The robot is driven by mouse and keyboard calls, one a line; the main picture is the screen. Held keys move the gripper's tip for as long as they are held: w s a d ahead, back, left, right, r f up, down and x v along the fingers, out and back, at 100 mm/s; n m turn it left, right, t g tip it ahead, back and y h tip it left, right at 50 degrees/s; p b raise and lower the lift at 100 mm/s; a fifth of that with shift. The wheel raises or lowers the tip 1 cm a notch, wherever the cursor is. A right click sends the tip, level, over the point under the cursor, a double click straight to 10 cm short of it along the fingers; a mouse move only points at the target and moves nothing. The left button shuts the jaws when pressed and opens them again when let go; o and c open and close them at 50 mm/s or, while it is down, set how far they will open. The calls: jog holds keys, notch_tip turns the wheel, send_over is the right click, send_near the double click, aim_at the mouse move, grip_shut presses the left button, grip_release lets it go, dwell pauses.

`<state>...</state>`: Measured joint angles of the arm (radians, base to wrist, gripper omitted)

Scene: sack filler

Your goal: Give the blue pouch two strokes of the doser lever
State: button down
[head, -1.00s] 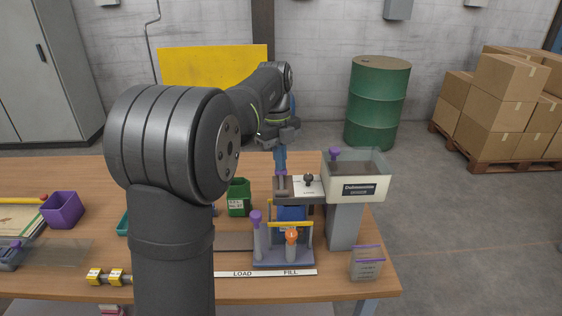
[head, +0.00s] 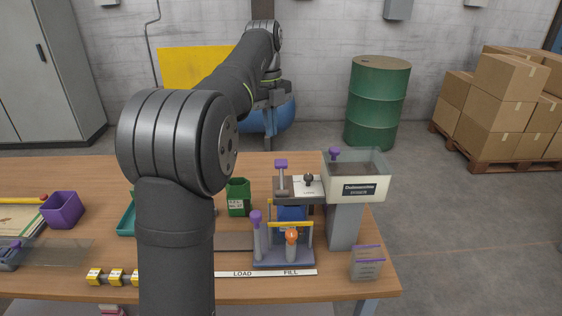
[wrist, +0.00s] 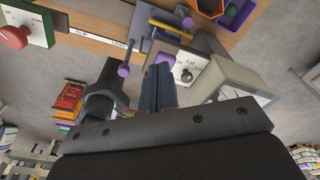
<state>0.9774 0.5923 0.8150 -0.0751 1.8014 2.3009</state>
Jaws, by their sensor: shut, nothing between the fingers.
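The doser (head: 300,187) stands at the right of the table, with a pale hopper (head: 357,183) on a grey column. Its lever has a purple knob (head: 281,163) that stands up at the left of the doser's top. The blue pouch (head: 291,213) is below the doser head, partly hidden behind a yellow bar. My gripper (head: 268,128) is raised behind and above the lever, apart from it, with its fingers pointing down. In the wrist view its fingers (wrist: 157,88) are together with nothing between them, and the hopper (wrist: 240,88) is to their right.
A post with a purple knob (head: 255,216) and an orange knob (head: 291,236) stand in front of the pouch. A green container (head: 238,199) is left of the doser, and a grey container (head: 366,263) is at the front right. A green drum (head: 377,105) stands behind the table.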

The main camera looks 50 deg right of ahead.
jog(key=shift+w+r, duration=0.15)
jog(key=shift+r, duration=1.05)
jog(key=shift+w+r, duration=0.1)
jog(key=shift+r, duration=1.05)
jog(key=shift+f, duration=0.15)
send_over(280, 160)
notch_tip(280, 160, down, 8)
jog(key=shift+w+r, duration=0.1)
jog(key=shift+r, duration=0.7)
jog(key=shift+f, duration=0.1)
